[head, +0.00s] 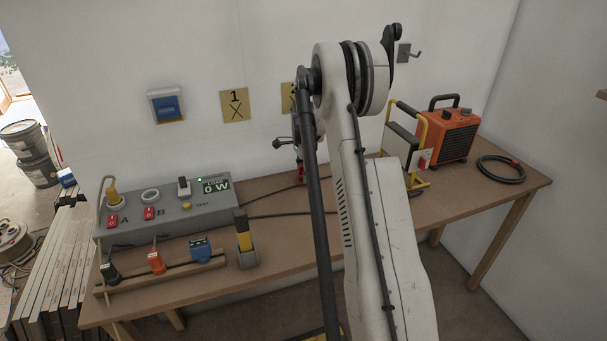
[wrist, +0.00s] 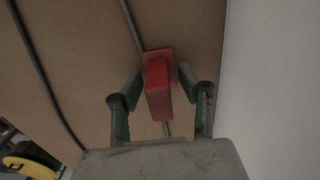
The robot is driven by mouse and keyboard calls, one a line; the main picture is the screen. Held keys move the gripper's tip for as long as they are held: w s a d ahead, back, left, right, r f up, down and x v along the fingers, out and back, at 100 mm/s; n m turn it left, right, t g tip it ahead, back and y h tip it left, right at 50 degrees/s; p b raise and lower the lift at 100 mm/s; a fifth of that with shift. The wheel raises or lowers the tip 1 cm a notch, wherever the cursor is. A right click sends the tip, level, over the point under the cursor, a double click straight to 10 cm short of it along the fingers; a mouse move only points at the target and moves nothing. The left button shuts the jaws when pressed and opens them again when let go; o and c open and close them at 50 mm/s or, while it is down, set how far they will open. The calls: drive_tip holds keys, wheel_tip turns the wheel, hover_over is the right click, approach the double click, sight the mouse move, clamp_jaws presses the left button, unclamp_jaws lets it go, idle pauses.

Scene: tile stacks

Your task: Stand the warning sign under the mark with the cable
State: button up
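A small red object with a squarish red plate at its far end (wrist: 159,92) is between my fingers in the wrist view. No lettering shows on it, so I cannot tell whether it is the warning sign. My gripper (wrist: 160,72) has its fingertips close against both its sides and appears shut on it. In the head view my gripper (head: 298,168) is over the back of the table, mostly behind my arm, with red showing at it. Yellow mark 1 (head: 235,105) is on the wall; a second mark (head: 288,97) is partly hidden. Dark cables (wrist: 132,22) run across the table.
A grey test box (head: 165,214) with switches and a "0 W" display stands on the left of the table (head: 300,238). A yellow-black device (head: 244,237) stands in a grey holder. A work lamp (head: 404,145), an orange heater (head: 447,134) and a coiled cable (head: 501,169) are right.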

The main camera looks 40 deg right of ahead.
wheel_tip(320, 180, up, 12)
drive_tip(key=shift+p, duration=0.3)
drive_tip(key=shift+a+r, duration=0.1)
drive_tip(key=shift+r, duration=0.15)
drive_tip(key=s+a+r+n+t, duration=0.1)
drive_tip(key=s+a+r+n, duration=0.35)
drive_tip(key=a, duration=0.35)
drive_tip(key=s+a+r+n+t+h, duration=0.1)
drive_tip(key=s+a+r+n, duration=0.2)
drive_tip(key=a+r, duration=0.45)
drive_tip(key=s+a+r+n+t, duration=0.1)
drive_tip(key=s+a+r+n, duration=0.25)
drive_tip(key=a, duration=0.65)
drive_tip(key=s+a+f+n+t, duration=0.2)
drive_tip(key=s+a+n, duration=0.3)
drive_tip(key=s+a, duration=0.3)
drive_tip(key=s+a+f+n+t+y, duration=0.1)
drive_tip(key=s+a+n, duration=0.5)
drive_tip(key=s, duration=0.7)
drive_tip(key=shift+a+f+t, duration=0.55)
drive_tip(key=shift+a+t, duration=0.05)
drive_tip(key=shift+a, duration=0.5)
